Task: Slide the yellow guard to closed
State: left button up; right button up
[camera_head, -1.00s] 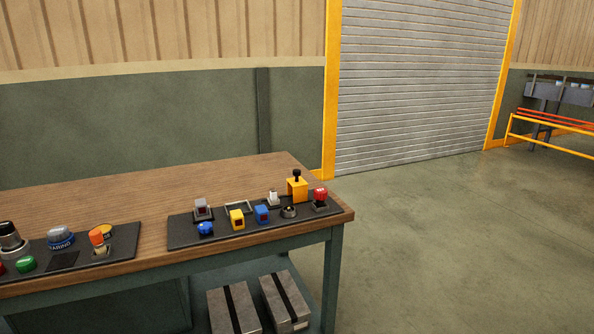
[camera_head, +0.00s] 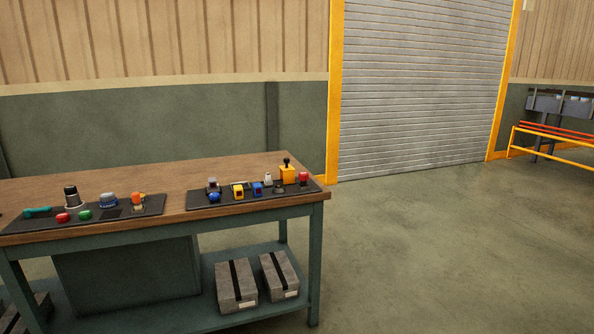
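Two dark control panels lie on the wooden table top. On the right panel (camera_head: 224,203) a small yellow square part (camera_head: 238,190) stands beside a similar blue part (camera_head: 257,188). A yellow-orange block with a black knob (camera_head: 287,173) stands at that panel's right back. Which of the two yellow parts is the guard, and whether it is open or closed, I cannot tell at this size. Neither of my grippers is in view.
The left panel (camera_head: 20,226) carries red and green buttons, a black knob and a teal handle. Open floor (camera_head: 430,240) lies to the right, before a roller door (camera_head: 415,80).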

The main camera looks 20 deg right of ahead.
aim_at(287, 172)
jog(key=z, duration=0.95)
jog(key=i, duration=1.7)
jog(key=u, duration=0.35)
